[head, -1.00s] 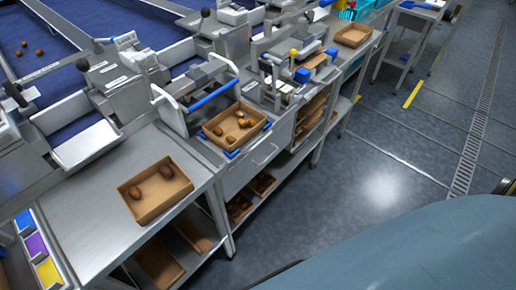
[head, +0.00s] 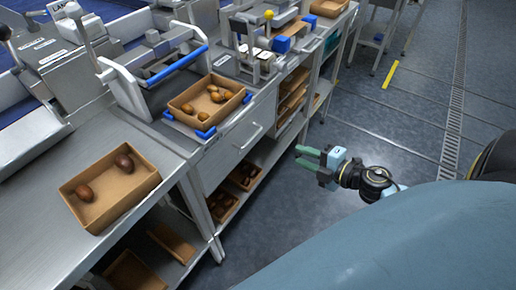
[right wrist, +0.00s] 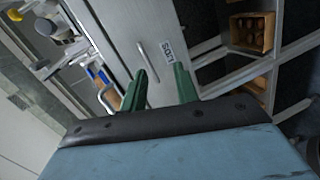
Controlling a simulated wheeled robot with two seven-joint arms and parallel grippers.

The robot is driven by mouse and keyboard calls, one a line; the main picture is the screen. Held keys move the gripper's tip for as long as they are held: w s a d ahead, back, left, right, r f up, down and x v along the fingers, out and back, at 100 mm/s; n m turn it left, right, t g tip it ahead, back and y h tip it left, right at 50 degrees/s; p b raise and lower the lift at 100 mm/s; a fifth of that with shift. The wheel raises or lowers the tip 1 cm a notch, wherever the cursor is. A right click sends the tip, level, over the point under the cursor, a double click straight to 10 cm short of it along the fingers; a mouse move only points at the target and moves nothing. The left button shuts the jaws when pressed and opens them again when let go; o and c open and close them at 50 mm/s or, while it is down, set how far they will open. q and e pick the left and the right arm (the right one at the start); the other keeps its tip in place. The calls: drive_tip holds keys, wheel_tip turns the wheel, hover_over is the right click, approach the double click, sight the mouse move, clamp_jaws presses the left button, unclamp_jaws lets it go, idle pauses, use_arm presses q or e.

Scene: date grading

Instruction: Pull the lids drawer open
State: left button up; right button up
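The lids drawer (head: 229,157) is a grey metal front under the counter, below the date box, and looks shut. Its bar handle (head: 248,138) runs along the front. In the right wrist view the handle (right wrist: 148,61) lies just beyond my fingers, beside a white label (right wrist: 173,48) that seems to read "LIDS". My right gripper (head: 299,156) is open and empty, out over the floor to the right of the drawer, apart from the handle. Its two green fingers (right wrist: 161,80) are spread in the right wrist view. My left gripper is not in view.
A cardboard box of dates (head: 173,104) sits on a blue-cornered holder above the drawer. Another box with two dates (head: 150,183) stands on the counter. Lower shelves hold more boxes (head: 222,207). The floor (head: 380,120) beside the counter is clear.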

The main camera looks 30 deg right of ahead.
sight(255, 137)
drive_tip(key=w+a+n, duration=0.1)
drive_tip(key=w+a, duration=0.1)
drive_tip(key=w, duration=0.2)
drive_tip(key=w+a+n+y, duration=0.1)
drive_tip(key=w+a, duration=0.1)
drive_tip(key=w, duration=0.2)
drive_tip(key=w+a, duration=0.3)
drive_tip(key=w, duration=0.1)
drive_tip(key=shift+w+r+n+b, duration=0.15)
drive_tip(key=shift+r+n+b, duration=0.15)
drive_tip(key=shift+r+n, duration=0.1)
clamp_jaws()
